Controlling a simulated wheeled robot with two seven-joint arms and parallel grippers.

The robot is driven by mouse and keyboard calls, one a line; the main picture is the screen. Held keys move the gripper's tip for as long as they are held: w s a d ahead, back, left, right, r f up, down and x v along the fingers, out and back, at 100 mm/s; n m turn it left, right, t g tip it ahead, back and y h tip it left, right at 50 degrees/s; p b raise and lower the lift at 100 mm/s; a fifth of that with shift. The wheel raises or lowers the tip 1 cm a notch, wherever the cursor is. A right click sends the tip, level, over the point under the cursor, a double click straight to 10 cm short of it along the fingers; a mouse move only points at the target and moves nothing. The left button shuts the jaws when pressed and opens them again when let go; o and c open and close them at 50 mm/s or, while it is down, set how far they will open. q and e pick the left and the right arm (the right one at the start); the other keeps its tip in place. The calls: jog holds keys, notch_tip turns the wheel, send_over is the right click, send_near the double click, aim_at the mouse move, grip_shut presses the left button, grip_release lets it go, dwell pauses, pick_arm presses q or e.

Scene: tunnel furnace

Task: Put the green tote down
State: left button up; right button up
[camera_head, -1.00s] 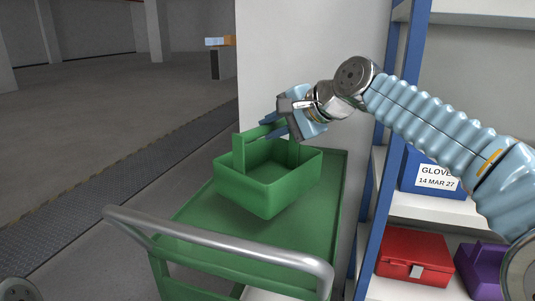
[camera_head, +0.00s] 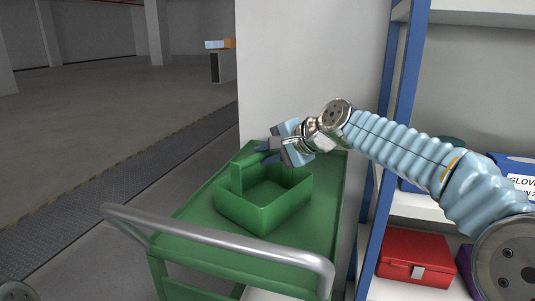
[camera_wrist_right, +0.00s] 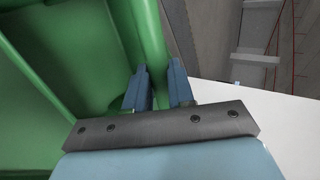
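The green tote (camera_head: 263,214) is an open box with a raised handle. It sits upright on the green top of the cart (camera_head: 312,228), appearing to touch it, though its underside is hidden. My right gripper (camera_head: 272,152) is at the tote's handle, above its far side. In the right wrist view the two fingers (camera_wrist_right: 158,88) stand on either side of the green handle bar (camera_wrist_right: 150,40), which fills the gap between them. The tote's inside (camera_wrist_right: 55,70) shows empty at the left of that view. My left gripper is not in view.
The cart's grey push handle (camera_head: 215,240) crosses in front. A pale wall (camera_head: 310,65) stands behind the cart. At right, a blue-framed shelf (camera_head: 403,75) holds a red case (camera_head: 415,250) and blue boxes. Open floor (camera_head: 110,120) lies to the left.

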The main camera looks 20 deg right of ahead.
jog(key=o, duration=0.4)
jog(key=v, duration=1.2)
